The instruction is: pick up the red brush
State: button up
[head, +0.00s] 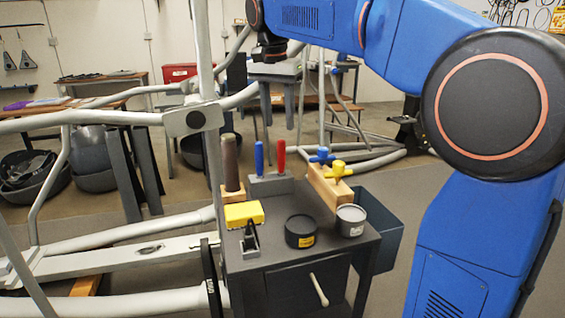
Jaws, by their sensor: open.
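The red brush (280,158) stands upright in a grey holder (270,187) on the dark cart (263,258); only its red handle shows clearly, and its lower end is hidden in the holder. A blue-handled tool (259,158) stands upright just left of it in the same holder. My gripper (282,118) hangs from the arm with its fingers pointing down. It appears above the red brush in the head view and apart from it. It is open and appears empty. Its exact distance from the brush in depth is hard to tell.
On the cart are a brown cylinder (230,162), a yellow block (244,214) with a black tool, a black tin (300,231), a grey tin (351,220) and a wooden block (330,190) with blue and yellow handles. A pale tubular frame (110,117) stands close on the left.

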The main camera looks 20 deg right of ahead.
send_over(281, 172)
jog(key=f, duration=1.1)
jog(key=shift+w+d, duration=0.15)
jog(key=shift+w, duration=0.2)
grip_shut()
